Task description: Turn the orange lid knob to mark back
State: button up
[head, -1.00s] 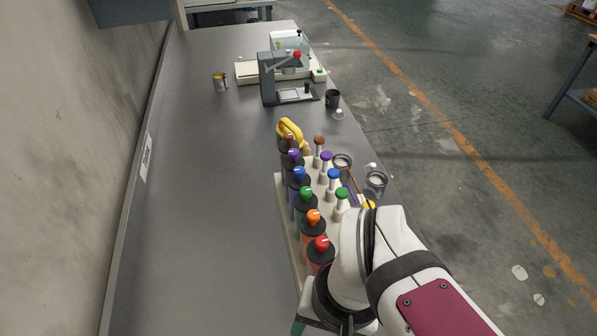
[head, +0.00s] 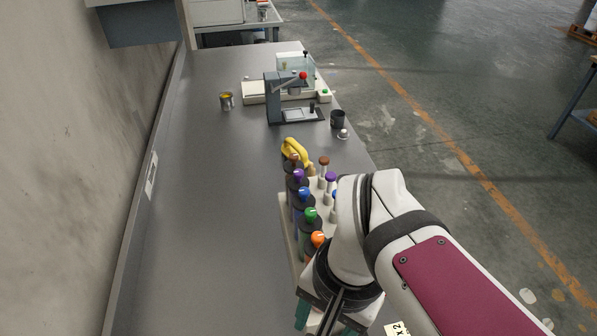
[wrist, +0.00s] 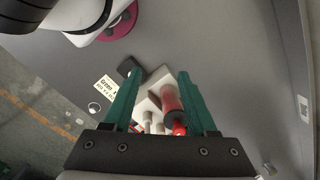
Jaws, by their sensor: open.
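The orange lid knob (head: 317,239) tops a dark-lidded canister in a row on a pale rack (head: 284,222), in the head view. My wrist partly covers that canister from the right. Its knob mark is too small to read. My gripper (wrist: 157,82) has its two green fingers spread wide with nothing between them held. In the wrist view a red canister (wrist: 171,100) with a red knob (wrist: 179,130) lies in the gap, beyond the fingers. I cannot make out the orange knob in the wrist view.
Green (head: 310,214), blue (head: 304,193) and purple (head: 298,174) knobs stand behind the orange one. Brown-capped (head: 324,161) and purple-capped (head: 331,177) bottles stand to the right. A yellow object (head: 295,149) lies behind. The bench (head: 215,200) left of the rack is clear.

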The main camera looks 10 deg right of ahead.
jog(key=w+d+r+m+h, duration=0.1)
jog(key=w+d+r+m, duration=0.1)
jog(key=w+r+m, duration=0.75)
jog(key=m, duration=0.9)
send_near(318, 235)
jog(key=shift+h, duration=0.3)
jog(key=f, duration=0.8)
jog(key=shift+s+a+f, duration=0.15)
jog(key=shift+a+f, duration=0.1)
jog(key=shift+f, duration=0.15)
grip_shut()
